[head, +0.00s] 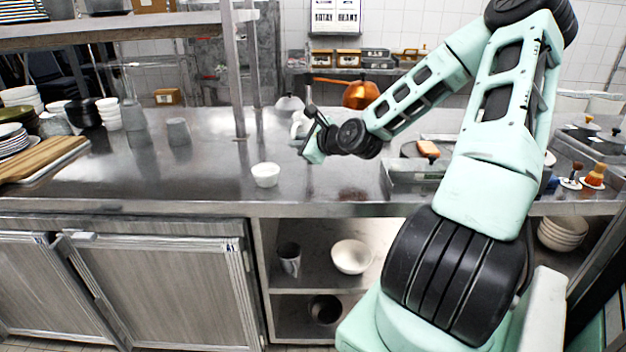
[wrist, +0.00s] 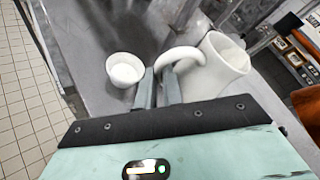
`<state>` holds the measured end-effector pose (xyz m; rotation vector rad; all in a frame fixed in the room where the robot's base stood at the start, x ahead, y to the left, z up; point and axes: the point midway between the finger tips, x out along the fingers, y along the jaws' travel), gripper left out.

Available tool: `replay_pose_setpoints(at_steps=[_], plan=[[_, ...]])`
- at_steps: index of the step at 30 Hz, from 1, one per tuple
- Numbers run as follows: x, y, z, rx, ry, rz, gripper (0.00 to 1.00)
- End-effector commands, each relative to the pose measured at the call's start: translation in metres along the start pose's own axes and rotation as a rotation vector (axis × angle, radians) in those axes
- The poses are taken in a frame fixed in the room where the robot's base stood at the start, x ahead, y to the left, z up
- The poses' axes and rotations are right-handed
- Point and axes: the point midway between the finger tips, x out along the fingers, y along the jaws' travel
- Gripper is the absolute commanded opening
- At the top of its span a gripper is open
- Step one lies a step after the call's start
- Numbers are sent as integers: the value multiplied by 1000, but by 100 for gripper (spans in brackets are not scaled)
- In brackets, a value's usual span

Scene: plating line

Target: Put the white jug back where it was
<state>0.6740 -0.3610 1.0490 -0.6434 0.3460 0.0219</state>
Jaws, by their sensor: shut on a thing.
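The white jug (wrist: 222,68) shows large in the wrist view, with its curved handle reaching toward my gripper (wrist: 160,88). My gripper's fingers are shut on the handle. The jug's mouth is open toward the camera. In the head view the jug (head: 298,126) is mostly hidden behind my gripper (head: 306,130), above or on the steel counter; I cannot tell whether its base touches. A small white bowl (head: 265,174) stands on the counter just left of my gripper. It also shows in the wrist view (wrist: 124,70).
The steel counter (head: 215,160) is mostly clear left of the bowl. A grey cup (head: 178,132) stands further left. Stacked bowls (head: 108,113) and a wooden board (head: 40,158) are at far left. A shelf post (head: 234,80) rises behind. A copper pan (head: 358,95) is at the back.

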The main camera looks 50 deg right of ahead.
Motion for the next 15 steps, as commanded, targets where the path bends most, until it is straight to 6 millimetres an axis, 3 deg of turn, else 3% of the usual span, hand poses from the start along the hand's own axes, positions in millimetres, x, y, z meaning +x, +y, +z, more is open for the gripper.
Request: replay_pose_setpoints(at_steps=[4,15], plan=[[4,2,-1,1,0,-2,0],[21,32,-40,2,0,-2,0]])
